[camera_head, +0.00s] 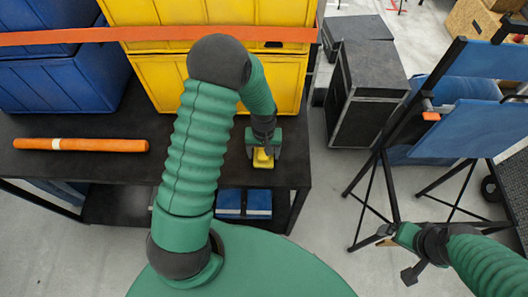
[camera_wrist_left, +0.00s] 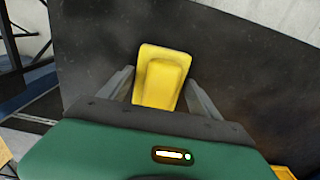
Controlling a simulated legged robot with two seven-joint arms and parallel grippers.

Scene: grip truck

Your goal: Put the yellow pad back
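The yellow pad (camera_head: 262,159) lies on the black cart top near its right end, below the yellow crates. In the left wrist view the pad (camera_wrist_left: 161,77) shows whole, with a raised middle. My left gripper (camera_head: 264,151) is just above the pad and hides part of it in the head view. Its two fingers (camera_wrist_left: 160,92) are spread on either side of the pad, with gaps showing. My right gripper (camera_head: 392,243) is at the lower right, away from the cart. Its fingers are not clear.
Yellow crates (camera_head: 165,83) and blue crates (camera_head: 85,80) stand at the back of the cart top (camera_head: 95,175), behind an orange strap (camera_head: 150,34). An orange roll (camera_head: 80,145) lies at left. Blue items (camera_head: 245,203) sit on the lower shelf. A blue folding chair (camera_head: 470,130) stands at right.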

